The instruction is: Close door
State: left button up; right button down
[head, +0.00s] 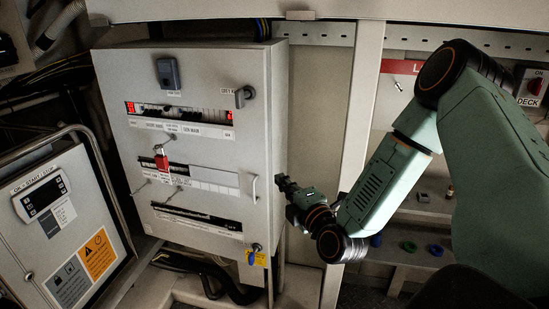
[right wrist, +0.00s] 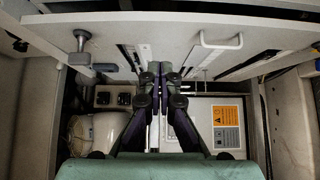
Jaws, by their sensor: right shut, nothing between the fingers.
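The grey cabinet door (head: 205,75) has slotted windows, a red padlock and several labels. It looks flush with its cabinet in the head view, but I cannot tell whether it is fully closed. A pale bar handle (head: 253,188) is on its right edge; the handle also shows in the right wrist view (right wrist: 222,43). A dark rotary switch (head: 244,96) sits above it. My right gripper (head: 284,184) is just right of the door's edge, near handle height. In the right wrist view its fingers (right wrist: 160,68) are together and empty before the panel; contact is unclear. My left gripper is out of view.
A lower unit (head: 60,225) with a display, orange label and tubular rail stands at left. An upright post (head: 352,120) and a shelf with small coloured parts (head: 409,246) are at right, behind my right arm. Dark hoses lie below the cabinet.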

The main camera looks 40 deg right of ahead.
aim_at(262, 151)
jog(key=w+d, duration=0.1)
jog(key=w, duration=0.3)
jog(key=w+d, duration=0.1)
jog(key=w, duration=0.2)
jog(key=w+d, duration=0.1)
jog(key=w, duration=0.3)
jog(key=shift+w+r+b, duration=0.15)
jog(key=shift+w+b, duration=0.2)
jog(key=shift+b, duration=0.05)
jog(key=shift+w+d, duration=0.25)
jog(key=shift+d, duration=0.1)
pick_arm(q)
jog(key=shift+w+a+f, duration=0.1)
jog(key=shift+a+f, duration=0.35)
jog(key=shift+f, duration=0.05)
pick_arm(e)
jog(key=shift+s+d, duration=0.1)
jog(key=shift+d, duration=0.1)
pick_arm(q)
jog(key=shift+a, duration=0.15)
pick_arm(e)
jog(key=shift+a, duration=0.1)
